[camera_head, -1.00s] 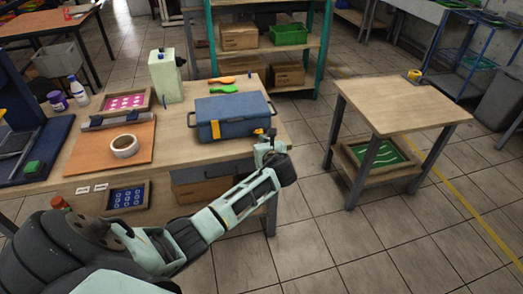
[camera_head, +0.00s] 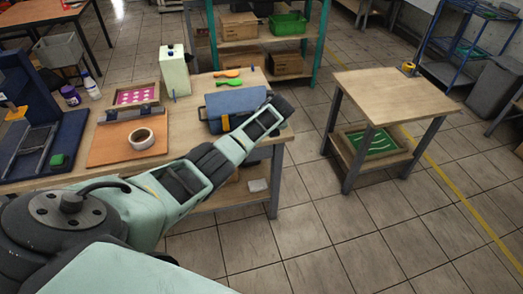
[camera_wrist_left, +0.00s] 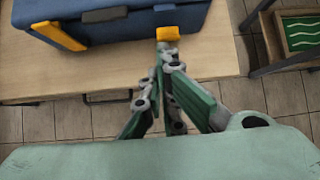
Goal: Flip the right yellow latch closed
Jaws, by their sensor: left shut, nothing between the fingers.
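The blue toolbox (camera_head: 235,101) stands closed-lidded on the wooden workbench; its front also shows in the left wrist view (camera_wrist_left: 120,25). The left yellow latch (camera_wrist_left: 60,36) lies long and flat down the front; in the head view (camera_head: 225,123) it is partly seen. The right yellow latch (camera_wrist_left: 168,33) looks short and sticks out from the front near the right corner; my arm hides it in the head view. My left gripper (camera_wrist_left: 167,52) is shut and empty, its tips just below or touching the right latch; contact is unclear. My right gripper is not in view.
The workbench (camera_head: 190,130) also holds an orange board (camera_head: 108,148) with a tape roll (camera_head: 140,139), a pale green canister (camera_head: 174,72), and orange and green tools behind the toolbox. A side table (camera_head: 395,92) stands right, across open floor.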

